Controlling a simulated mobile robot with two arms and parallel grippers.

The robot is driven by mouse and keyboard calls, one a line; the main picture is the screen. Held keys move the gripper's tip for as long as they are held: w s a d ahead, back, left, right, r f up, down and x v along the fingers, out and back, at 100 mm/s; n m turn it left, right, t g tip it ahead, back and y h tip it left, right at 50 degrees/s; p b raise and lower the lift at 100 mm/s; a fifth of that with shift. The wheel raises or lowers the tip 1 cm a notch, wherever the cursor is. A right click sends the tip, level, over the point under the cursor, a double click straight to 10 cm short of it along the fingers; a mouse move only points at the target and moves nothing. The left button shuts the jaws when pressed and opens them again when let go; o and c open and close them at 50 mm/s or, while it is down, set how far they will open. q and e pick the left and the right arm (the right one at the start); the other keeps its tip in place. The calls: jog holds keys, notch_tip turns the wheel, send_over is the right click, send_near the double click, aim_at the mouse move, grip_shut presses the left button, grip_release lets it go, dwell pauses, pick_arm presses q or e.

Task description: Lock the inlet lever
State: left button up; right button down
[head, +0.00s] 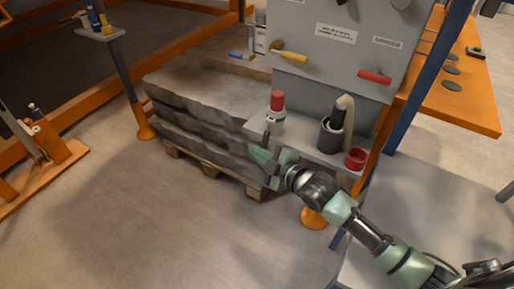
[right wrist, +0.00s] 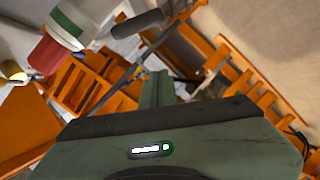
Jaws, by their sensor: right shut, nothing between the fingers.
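A grey panel (head: 340,60) carries a lever with a yellow handle (head: 290,56) on its left and a lever with a red handle (head: 375,77) on its right. Both handles lie nearly level, tilting slightly down to the right. The panel labels are too small to read, so I cannot tell which is the inlet lever. My right gripper (head: 268,160) is below the panel, at the front edge of the small shelf, well apart from both levers. Its green fingers (right wrist: 157,88) are shut and empty in the right wrist view. My left gripper is not in view.
The grey shelf (head: 300,146) holds a red-capped white bottle (head: 276,115), a dark cup (head: 331,136) with a pale-headed tool, and a red ring (head: 356,158). The bottle also shows in the right wrist view (right wrist: 68,25). Grey layered slabs (head: 200,110) lie left.

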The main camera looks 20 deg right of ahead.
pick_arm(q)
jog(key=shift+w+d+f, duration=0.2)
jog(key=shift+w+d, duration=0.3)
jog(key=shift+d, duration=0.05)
pick_arm(e)
jog(key=f+v, duration=0.1)
jog(key=v, duration=0.7)
jog(key=shift+s+d, duration=0.15)
jog(key=shift+d, duration=0.2)
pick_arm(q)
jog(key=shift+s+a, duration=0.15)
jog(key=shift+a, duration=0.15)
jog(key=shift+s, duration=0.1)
